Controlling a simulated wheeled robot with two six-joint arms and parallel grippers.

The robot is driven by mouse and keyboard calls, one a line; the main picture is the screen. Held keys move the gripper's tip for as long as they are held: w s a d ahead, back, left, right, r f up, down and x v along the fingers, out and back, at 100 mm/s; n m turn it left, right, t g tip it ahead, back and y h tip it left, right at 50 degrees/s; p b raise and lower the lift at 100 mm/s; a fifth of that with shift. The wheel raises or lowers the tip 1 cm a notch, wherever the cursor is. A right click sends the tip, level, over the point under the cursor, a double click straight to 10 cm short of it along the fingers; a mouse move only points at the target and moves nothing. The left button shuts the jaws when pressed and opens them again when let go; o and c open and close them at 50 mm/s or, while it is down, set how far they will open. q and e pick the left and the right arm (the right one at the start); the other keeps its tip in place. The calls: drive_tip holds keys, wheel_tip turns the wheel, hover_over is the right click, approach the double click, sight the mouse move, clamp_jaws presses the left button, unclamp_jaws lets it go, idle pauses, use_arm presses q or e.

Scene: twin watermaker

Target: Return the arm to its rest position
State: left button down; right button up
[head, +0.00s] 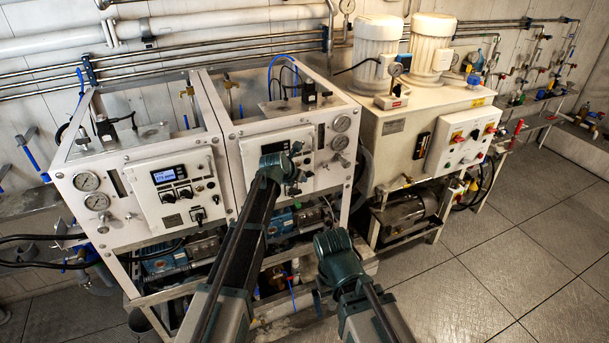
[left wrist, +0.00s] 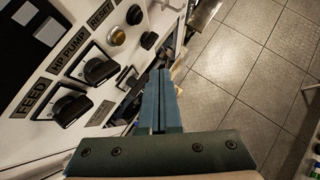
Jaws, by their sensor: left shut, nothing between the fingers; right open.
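My left gripper (head: 289,164) is in front of the right-hand watermaker's control panel and hides part of it. In the left wrist view its fingers (left wrist: 160,100) are together and empty. They point past the lower right edge of the panel (left wrist: 25,75); contact cannot be told. The panel has a FEED knob (left wrist: 68,105), an HP PUMP knob (left wrist: 100,67) and an amber button (left wrist: 117,37) near the RESET label. My right gripper (head: 334,243) is lower and further right, in front of the frame's lower part. It is open, with nothing visible in it.
The left watermaker unit (head: 120,150) stands beside, with gauges and a lit display (head: 168,175). To the right is a white cabinet (head: 405,140) with two motors on top (head: 378,45). The tiled floor (head: 530,250) at the right is clear.

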use_arm(q)
drive_tip(key=s+a+f+m+g+y, duration=0.15)
drive_tip(key=s+a+m, duration=0.25)
drive_tip(key=s+m, duration=0.7)
drive_tip(key=s+a+f+m+g+y, duration=0.1)
drive_tip(key=s+a+f+m+g, duration=0.25)
drive_tip(key=s+m, duration=0.75)
drive_tip(key=s+a+f+m+g+y, duration=0.15)
drive_tip(key=s+a+m, duration=0.5)
drive_tip(key=s, duration=0.75)
drive_tip(key=s+d+f+m+g+b, duration=0.1)
drive_tip(key=s+d+f+m+b, duration=0.1)
drive_tip(key=d+f+b, duration=0.4)
drive_tip(key=s+d+f+m+g+y+b, duration=0.1)
drive_tip(key=s+d+f+m+b, duration=0.2)
drive_tip(key=f+b, duration=0.9)
drive_tip(key=d+m, duration=0.1)
drive_tip(key=d, duration=0.2)
drive_tip(key=shift+s+d+f, duration=0.15)
drive_tip(key=shift+s+d, duration=0.2)
drive_tip(key=c, duration=1.5)
unclamp_jaws()
drive_tip(key=shift+c, duration=0.2)
